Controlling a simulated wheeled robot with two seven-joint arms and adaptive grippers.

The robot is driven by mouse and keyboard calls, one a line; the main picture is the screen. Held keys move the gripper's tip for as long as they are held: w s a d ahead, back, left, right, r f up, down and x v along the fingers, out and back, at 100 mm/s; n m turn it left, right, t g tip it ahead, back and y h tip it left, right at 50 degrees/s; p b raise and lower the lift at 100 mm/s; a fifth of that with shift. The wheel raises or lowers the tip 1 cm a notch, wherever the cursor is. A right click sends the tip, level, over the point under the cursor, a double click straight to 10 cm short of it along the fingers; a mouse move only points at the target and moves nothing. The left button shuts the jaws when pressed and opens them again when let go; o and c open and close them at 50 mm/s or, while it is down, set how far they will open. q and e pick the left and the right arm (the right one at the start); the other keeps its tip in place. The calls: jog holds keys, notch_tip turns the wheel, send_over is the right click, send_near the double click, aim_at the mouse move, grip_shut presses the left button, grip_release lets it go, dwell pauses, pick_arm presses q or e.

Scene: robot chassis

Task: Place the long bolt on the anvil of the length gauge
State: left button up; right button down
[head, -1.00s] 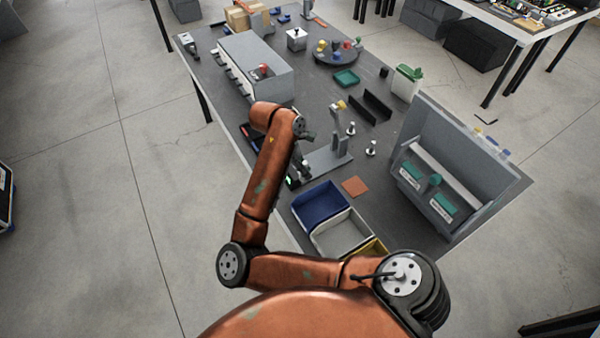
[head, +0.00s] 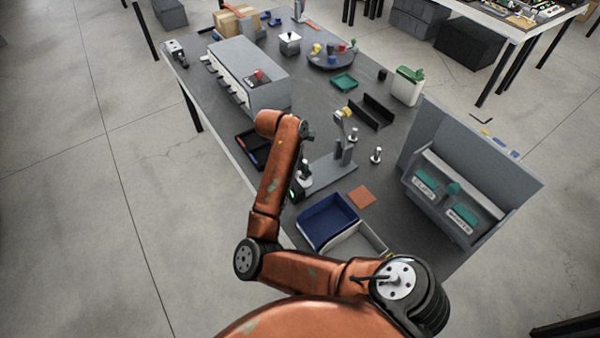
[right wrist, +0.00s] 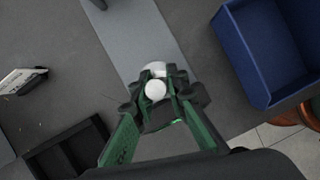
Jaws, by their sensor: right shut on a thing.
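The length gauge (head: 335,172) has a long grey base plate and a short upright on the dark bench in the head view; its base also shows in the right wrist view (right wrist: 130,40). My right gripper (right wrist: 158,104) is shut on the long bolt (right wrist: 155,90), whose pale round end faces the wrist camera. In the head view the bolt (head: 305,168) looks upright at the near left end of the base, beside my gripper (head: 297,190), which is partly hidden by my arm. I cannot tell whether the bolt touches the anvil. My left gripper is out of view.
A blue bin (head: 312,234) stands close in front of the gauge, with a pale bin beside it. A dark tray (head: 246,146) lies left of my arm. Another upright bolt (head: 376,155) stands right of the gauge, near an orange square (head: 361,197).

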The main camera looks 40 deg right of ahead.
jog(key=shift+d+f, duration=0.3)
jog(key=shift+f, duration=0.05)
jog(key=f, duration=0.1)
jog(key=w+f+b, duration=0.1)
jog(key=f, duration=0.1)
jog(key=f+b, duration=0.1)
jog(key=shift+w+d+f, duration=0.15)
jog(key=shift+w+d, duration=0.1)
jog(key=shift+s, duration=0.3)
jog(key=c, duration=2.4)
grip_release()
jog(key=shift+f, duration=0.1)
jog(key=o, duration=0.5)
